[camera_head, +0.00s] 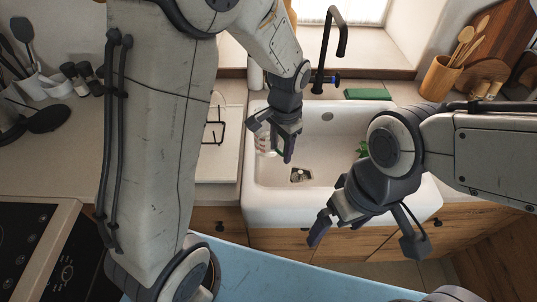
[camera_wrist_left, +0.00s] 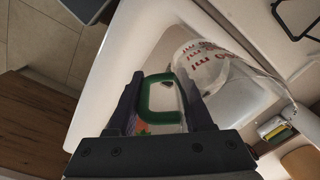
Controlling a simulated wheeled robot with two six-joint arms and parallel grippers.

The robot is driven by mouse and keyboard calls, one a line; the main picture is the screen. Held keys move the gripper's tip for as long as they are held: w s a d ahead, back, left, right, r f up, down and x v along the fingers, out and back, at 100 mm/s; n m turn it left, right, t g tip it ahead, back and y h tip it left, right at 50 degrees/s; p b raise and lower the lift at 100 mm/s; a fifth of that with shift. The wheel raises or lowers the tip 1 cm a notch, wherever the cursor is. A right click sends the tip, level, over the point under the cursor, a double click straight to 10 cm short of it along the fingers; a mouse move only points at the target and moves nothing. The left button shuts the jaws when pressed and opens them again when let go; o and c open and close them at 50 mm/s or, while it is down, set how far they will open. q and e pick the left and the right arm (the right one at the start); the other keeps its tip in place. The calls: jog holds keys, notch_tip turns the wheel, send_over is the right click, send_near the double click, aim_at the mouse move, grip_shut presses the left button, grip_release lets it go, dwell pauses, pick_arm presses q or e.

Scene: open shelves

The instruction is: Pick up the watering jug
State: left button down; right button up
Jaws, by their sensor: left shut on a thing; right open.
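The watering jug is a clear vessel with red markings (camera_wrist_left: 222,68) and a green handle (camera_wrist_left: 144,98) in the left wrist view. In the head view, only part of the jug (camera_head: 264,143) shows, inside the white sink, and my left gripper hides much of it. My left gripper (camera_head: 277,140) is at the jug over the left part of the sink. Its fingers (camera_wrist_left: 160,95) stand on either side of the green handle and are shut on it. My right gripper (camera_head: 364,238) is open and empty, in front of the sink's front edge.
The white sink (camera_head: 325,203) has a black tap (camera_head: 322,60) behind it. A green sponge (camera_head: 369,94) lies on the back ledge. Green leaves (camera_head: 362,149) show beside my right arm. A black wire stand (camera_head: 214,128) is left of the sink; a utensil pot (camera_head: 438,79) stands right.

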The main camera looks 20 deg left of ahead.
pick_arm(q)
jog(key=shift+w+d+r+b, duration=0.15)
jog(key=shift+w+d+r, duration=0.1)
jog(key=shift+d+r, duration=0.35)
jog(key=shift+w+d+r+b, duration=0.1)
jog(key=shift+w+d+r, duration=0.15)
jog(key=shift+d, duration=0.5)
jog(key=shift+w+d+r+b, duration=0.2)
jog(key=shift+d+r, duration=0.25)
jog(key=shift+d, duration=0.25)
jog(key=shift+r, duration=0.1)
dwell(1.5)
